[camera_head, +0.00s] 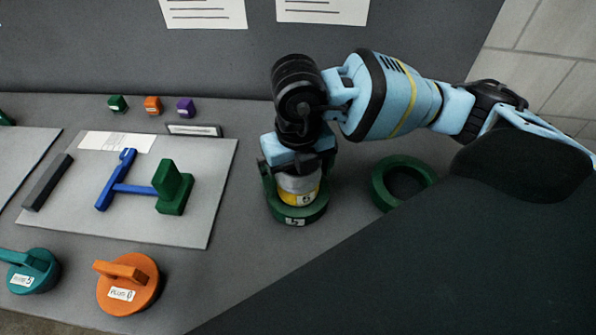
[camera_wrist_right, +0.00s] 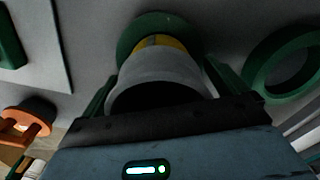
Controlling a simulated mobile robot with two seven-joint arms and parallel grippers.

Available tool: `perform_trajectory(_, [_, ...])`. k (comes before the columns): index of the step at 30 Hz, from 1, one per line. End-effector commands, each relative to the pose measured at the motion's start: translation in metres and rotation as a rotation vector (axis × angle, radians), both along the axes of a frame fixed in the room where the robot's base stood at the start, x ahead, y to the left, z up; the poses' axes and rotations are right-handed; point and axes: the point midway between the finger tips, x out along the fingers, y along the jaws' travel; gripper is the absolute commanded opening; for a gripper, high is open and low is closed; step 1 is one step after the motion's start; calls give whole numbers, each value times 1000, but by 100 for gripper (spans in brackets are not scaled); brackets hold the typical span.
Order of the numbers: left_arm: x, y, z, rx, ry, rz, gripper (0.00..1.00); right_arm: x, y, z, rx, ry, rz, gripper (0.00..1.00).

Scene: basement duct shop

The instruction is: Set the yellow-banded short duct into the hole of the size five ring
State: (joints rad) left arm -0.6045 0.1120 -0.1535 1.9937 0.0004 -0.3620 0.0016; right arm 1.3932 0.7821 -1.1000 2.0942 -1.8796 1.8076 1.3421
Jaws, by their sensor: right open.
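The short duct (camera_head: 299,184) is a grey cylinder with a yellow band near its lower end. It stands upright at the green ring labelled 5 (camera_head: 294,222), its lower end within the ring's outline. How deep it sits in the hole is hidden. My right gripper (camera_head: 297,172) is above it, pointing down, with a finger on each side of the duct. In the right wrist view the duct (camera_wrist_right: 165,72) is between the open fingers, and the ring (camera_wrist_right: 130,38) shows beyond it. My left gripper is not in view.
Another green ring (camera_head: 378,187), empty, lies to the right. A grey board (camera_head: 190,229) with blue and green parts is on the left. An orange plug (camera_head: 135,297) and a teal plug (camera_head: 40,283) sit in front. Small coloured blocks (camera_head: 152,106) stand at the back.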

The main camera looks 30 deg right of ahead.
Motion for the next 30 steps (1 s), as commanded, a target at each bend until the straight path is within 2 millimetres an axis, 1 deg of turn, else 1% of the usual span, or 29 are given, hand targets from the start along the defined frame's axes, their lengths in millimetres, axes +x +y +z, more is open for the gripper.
perform_trajectory(6, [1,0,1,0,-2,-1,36,0,0,0,0,1,0,98])
perform_trajectory(10, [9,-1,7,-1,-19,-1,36,1,0,21,1,-4,0,98])
perform_trajectory(15, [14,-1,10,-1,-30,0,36,1,0,50,1,-5,1,98])
perform_trajectory(21, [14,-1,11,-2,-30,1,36,0,0,73,1,-2,-1,98])
perform_trajectory(24, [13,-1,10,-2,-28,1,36,0,0,77,1,-1,-1,98])
perform_trajectory(30, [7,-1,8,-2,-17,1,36,0,0,78,0,0,0,98])
